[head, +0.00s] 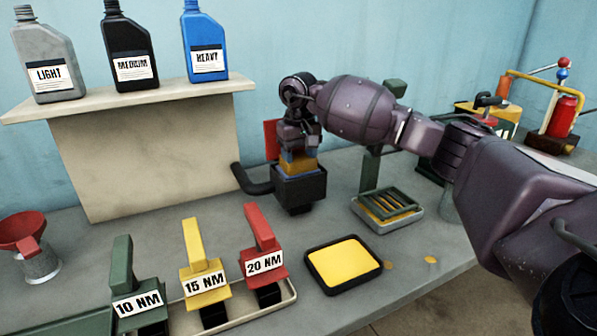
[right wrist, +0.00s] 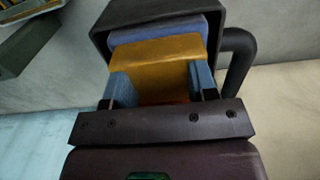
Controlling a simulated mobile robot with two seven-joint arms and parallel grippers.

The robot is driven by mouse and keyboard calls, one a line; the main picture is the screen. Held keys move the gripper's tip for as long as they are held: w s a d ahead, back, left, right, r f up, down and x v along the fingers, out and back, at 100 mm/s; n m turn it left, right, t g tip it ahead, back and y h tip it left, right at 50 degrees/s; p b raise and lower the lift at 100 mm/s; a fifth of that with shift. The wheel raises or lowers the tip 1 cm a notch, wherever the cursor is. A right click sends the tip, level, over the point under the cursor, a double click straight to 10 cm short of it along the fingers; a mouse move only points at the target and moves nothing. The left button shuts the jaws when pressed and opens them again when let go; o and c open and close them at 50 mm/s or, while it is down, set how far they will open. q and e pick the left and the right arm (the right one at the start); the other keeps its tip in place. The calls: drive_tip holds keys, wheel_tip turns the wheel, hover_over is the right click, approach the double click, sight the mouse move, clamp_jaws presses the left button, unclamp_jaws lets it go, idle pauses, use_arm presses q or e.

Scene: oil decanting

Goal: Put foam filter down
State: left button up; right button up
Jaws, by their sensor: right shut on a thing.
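The foam filter (head: 301,162) is an orange block held by my right gripper (head: 299,150). In the right wrist view the block (right wrist: 160,52) sits between the two blue finger pads of the gripper (right wrist: 162,85), with a blue layer at its far side. A black open box (head: 299,190) with a bent black pipe is directly below the block, and its walls surround the block's lower part. The box also shows in the right wrist view (right wrist: 128,22). How deep the block sits, and whether it touches the bottom, is hidden. My left gripper is not in view.
A black tray with a yellow filling (head: 343,265) and a slatted green rack on a tray (head: 387,209) stand to the right. Labelled green, yellow and red tools (head: 263,255) stand in front. Bottles (head: 130,50) stand on the shelf behind. A red funnel (head: 23,232) is far left.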

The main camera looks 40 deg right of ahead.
sight(299, 168)
wheel_tip(299, 168, down, 4)
drive_tip(key=shift+r, duration=0.15)
drive_tip(key=shift+f, duration=0.2)
drive_tip(key=o, duration=1)
drive_tip(key=shift+c, duration=0.2)
drive_tip(key=shift+r, duration=0.1)
